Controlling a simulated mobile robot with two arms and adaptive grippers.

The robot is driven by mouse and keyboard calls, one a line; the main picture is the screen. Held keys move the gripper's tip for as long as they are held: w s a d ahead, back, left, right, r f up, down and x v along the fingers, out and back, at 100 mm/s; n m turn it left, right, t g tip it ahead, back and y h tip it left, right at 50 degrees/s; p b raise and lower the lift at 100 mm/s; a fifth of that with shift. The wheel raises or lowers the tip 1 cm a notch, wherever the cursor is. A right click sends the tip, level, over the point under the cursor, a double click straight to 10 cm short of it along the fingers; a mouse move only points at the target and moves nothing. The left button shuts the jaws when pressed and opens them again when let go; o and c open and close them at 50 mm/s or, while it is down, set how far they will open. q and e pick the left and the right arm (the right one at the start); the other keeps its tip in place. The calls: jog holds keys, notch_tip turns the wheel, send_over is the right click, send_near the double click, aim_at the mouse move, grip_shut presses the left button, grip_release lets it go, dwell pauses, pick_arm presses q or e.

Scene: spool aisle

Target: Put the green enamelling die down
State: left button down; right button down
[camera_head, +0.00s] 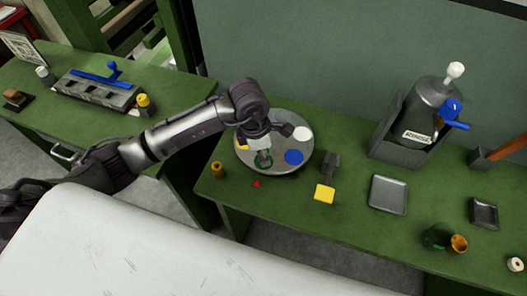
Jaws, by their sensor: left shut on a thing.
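A round grey disc (293,167) stands on the green bench and carries coloured round patches: a white one (302,133), a blue one (293,157) and a yellow one partly behind my arm. My left gripper (264,157) reaches over the left part of the disc and points down. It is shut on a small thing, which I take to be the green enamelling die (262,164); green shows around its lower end. The fingers hide much of it, and I cannot tell whether it touches the disc. My right gripper is not in view.
A yellow block (324,194), a dark block (331,164), a small brass piece (218,169) and a red bit (257,184) lie near the disc. A grey tray (388,195) and a cylinder with a blue handle (436,104) are to the right.

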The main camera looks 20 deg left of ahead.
aim_at(257, 162)
pick_arm(q)
jog(key=c, duration=0.9)
grip_release()
jog(key=shift+f, duration=0.1)
jog(key=shift+o, duration=0.2)
jog(key=shift+r+p, duration=0.25)
jog(key=shift+p, duration=0.05)
jog(key=shift+r, duration=0.3)
notch_tip(257, 162, up, 11)
jog(key=a+b, duration=0.1)
jog(key=b, duration=0.2)
jog(key=shift+s+a, duration=0.3)
jog(key=shift+s, duration=0.1)
